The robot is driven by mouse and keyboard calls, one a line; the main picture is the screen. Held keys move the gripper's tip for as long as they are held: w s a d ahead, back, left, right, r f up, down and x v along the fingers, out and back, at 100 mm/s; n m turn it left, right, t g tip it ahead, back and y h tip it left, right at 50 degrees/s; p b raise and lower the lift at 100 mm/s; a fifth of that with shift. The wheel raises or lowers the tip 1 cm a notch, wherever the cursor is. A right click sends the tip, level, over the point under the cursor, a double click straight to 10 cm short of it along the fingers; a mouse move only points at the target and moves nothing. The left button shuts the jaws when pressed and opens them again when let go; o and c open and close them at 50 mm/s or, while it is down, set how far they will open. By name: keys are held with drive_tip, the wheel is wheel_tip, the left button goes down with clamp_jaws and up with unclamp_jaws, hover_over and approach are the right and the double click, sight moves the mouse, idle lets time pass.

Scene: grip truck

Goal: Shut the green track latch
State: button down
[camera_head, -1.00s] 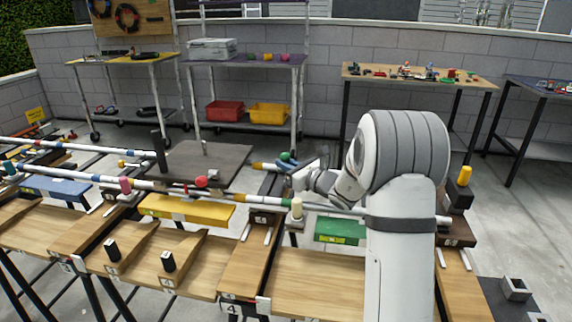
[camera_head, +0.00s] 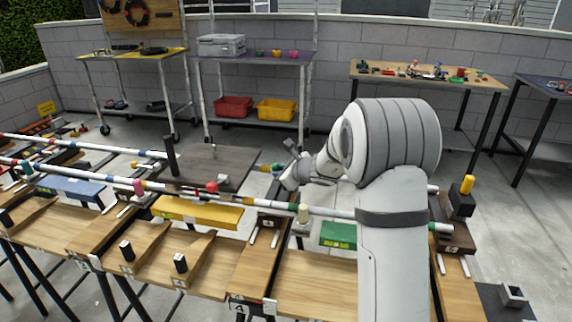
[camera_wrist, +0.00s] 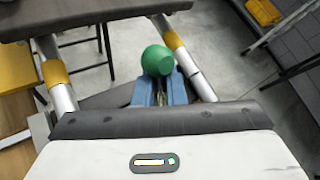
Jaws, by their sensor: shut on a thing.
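The green track latch shows as a round green knob (camera_wrist: 158,60) in the wrist view, at the tips of my gripper's blue fingers (camera_wrist: 160,90). The fingers are closed on it; its stem is mostly hidden between them. In the head view the knob (camera_head: 277,168) is small and partly covered, at the end of the rear rail section beyond the front rail. My gripper (camera_head: 284,174) reaches it from the right, with my wrist just behind. I cannot tell from these views whether the latch is fully shut.
Striped rails flank the knob in the wrist view. A dark panel (camera_head: 235,160) lies left. Work tables (camera_head: 430,80) stand well behind.

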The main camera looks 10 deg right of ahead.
drive_tip(key=h+p, duration=0.1)
drive_tip(key=a+n+g+h+p, duration=0.1)
drive_tip(key=p, duration=0.3)
drive_tip(key=shift+w+a+f+g+h, duration=0.3)
drive_tip(key=shift+w+a+f+h, duration=0.05)
drive_tip(key=shift+a+h, duration=0.05)
drive_tip(key=shift+w+a+f+n+g+h+p, duration=0.15)
drive_tip(key=shift+f+n+g+h+p, duration=0.35)
drive_tip(key=shift+p, duration=0.7)
drive_tip(key=shift+f, duration=0.2)
drive_tip(key=c, duration=1.6)
unclamp_jaws()
drive_tip(key=shift+f, duration=0.1)
drive_tip(key=p+v, duration=0.1)
drive_tip(key=v, duration=0.7)
drive_tip(key=shift+p, duration=0.3)
drive_tip(key=shift+f, duration=0.1)
